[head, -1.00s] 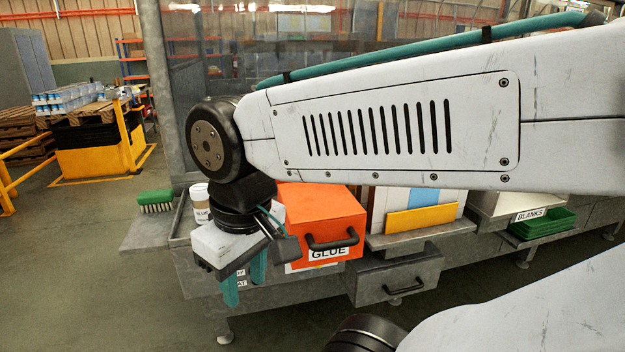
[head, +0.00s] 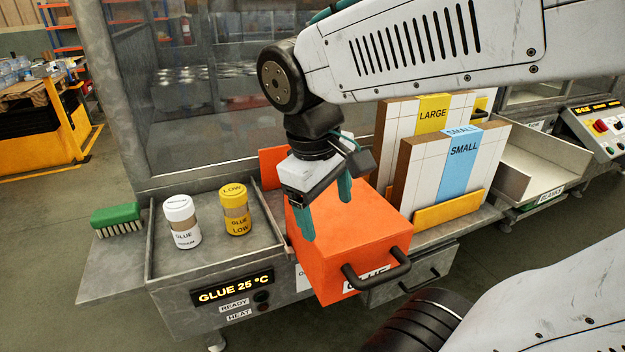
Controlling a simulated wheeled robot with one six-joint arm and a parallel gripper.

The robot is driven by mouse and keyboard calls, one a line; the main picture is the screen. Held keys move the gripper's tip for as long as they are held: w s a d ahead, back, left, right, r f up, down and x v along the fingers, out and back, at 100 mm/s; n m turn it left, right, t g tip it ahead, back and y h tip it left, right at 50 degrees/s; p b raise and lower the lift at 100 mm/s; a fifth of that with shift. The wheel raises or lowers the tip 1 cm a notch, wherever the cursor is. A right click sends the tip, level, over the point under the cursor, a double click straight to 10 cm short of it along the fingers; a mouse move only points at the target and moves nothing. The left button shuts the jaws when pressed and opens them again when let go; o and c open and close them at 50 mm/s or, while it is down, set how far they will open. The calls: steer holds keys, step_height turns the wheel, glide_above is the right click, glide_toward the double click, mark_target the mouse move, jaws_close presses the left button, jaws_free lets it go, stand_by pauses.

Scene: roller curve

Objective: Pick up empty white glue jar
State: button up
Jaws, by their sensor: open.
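A white glue jar (head: 182,222) with a white lid stands upright on the left of a grey metal tray (head: 212,266). Its label reads GLUE, with smaller print below; I cannot tell whether it is empty. A yellow glue jar (head: 236,212) marked LOW stands upright to its right. My gripper (head: 325,208) points down with its two teal fingers apart and nothing between them. It shows in front of the orange box, to the right of both jars and apart from them.
The orange box (head: 352,240) with a black handle is right of the tray. A green brush (head: 117,218) lies on the left ledge. LARGE and SMALL panels (head: 455,165) stand at right. A glass screen rises behind. The tray is bare around the jars.

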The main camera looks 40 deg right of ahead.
steer(key=w+d+n+g+h, duration=0.1)
steer(key=w+d+n+h, duration=0.1)
steer(key=w, duration=0.3)
steer(key=w+d+f+n+g+h, duration=0.1)
steer(key=w+d+n+h, duration=0.1)
steer(key=w, duration=0.2)
steer(key=w+d+n+g+h, duration=0.1)
steer(key=w+d+n+h, duration=0.1)
steer(key=w, duration=0.3)
steer(key=shift+w+d+f+n, duration=0.3)
steer(key=shift+w+d+f, duration=0.05)
steer(key=shift+d, duration=0.15)
steer(key=w+d+f+n+h, duration=0.2)
steer(key=w+f+n+h, duration=0.35)
steer(key=w, duration=0.55)
steer(key=shift+n+y, duration=0.25)
steer(key=shift+y, duration=0.1)
steer(key=x, duration=0.6)
steer(key=shift+s+d+f, duration=0.2)
steer(key=shift+s+f, duration=0.1)
steer(key=c, duration=1.1)
